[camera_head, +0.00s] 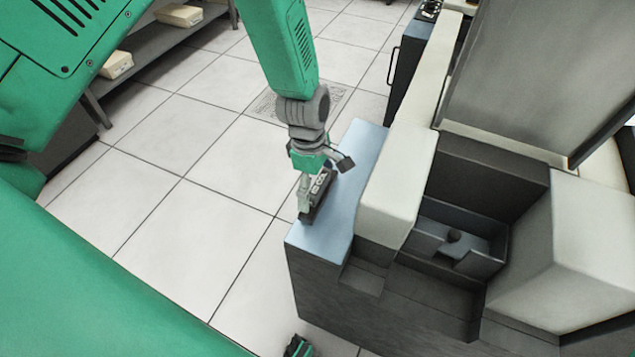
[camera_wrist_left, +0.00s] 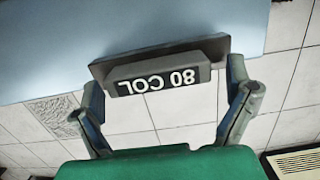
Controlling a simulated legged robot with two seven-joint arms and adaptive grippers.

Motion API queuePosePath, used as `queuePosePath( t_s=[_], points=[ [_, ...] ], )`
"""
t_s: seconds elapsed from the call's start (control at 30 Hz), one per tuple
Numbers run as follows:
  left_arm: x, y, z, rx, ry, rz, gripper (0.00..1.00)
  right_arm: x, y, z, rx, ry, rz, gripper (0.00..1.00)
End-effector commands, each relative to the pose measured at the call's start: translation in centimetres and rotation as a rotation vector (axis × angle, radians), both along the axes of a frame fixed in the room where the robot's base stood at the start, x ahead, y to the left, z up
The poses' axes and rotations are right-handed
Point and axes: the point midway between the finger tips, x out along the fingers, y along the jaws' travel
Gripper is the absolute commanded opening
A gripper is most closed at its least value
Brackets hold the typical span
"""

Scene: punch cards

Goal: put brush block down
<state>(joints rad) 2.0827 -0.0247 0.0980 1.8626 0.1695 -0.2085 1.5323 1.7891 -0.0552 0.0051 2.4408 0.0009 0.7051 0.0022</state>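The brush block (camera_head: 318,192) is a dark grey block with a wider flange, and its raised part carries the label "80 COL". It shows large in the left wrist view (camera_wrist_left: 160,77), with the label upside down. My left gripper (camera_head: 310,172) reaches down to it from above, with one finger at each end of the block. The fingers look closed against its ends. The block is over the left edge of a pale blue top (camera_head: 345,185). I cannot tell whether it touches that surface.
Right of the blue top stands a cream machine housing (camera_head: 398,185) with a dark recess (camera_head: 460,240) and a large grey panel (camera_head: 530,65). A shelf (camera_head: 150,45) with cream boxes stands at the upper left. Tiled floor (camera_head: 190,235) lies open left of the machine.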

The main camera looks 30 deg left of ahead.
Motion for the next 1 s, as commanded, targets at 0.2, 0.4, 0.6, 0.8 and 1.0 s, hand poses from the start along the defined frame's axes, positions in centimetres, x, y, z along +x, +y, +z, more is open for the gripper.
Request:
queuePosePath(
  t_s=[0.2, 0.4, 0.6, 0.8, 1.0],
  points=[
    [0.0, -0.4, 0.1, 0.004, 0.000, -0.002, 0.99, 0.0, 0.0, 0.0, 0.000, 0.000, -0.001, 0.28],
    [0.1, 0.0, 1.5, 0.000, -0.002, -0.001, 0.99, 0.0, 0.0, 0.1, -0.001, 0.000, -0.001, 0.28],
    [0.1, 0.7, 5.5, -0.003, -0.006, 0.000, 0.99, 0.0, 0.0, 0.4, -0.001, 0.000, -0.001, 0.28],
    [0.1, 1.0, 9.5, -0.001, -0.004, -0.002, 0.99, 0.0, 0.0, 0.7, 0.000, 0.000, 0.000, 0.28],
    [0.0, 1.1, 11.7, 0.002, -0.001, -0.001, 0.99, 0.0, 0.0, 0.8, 0.000, 0.000, 0.000, 0.28]
  ],
)
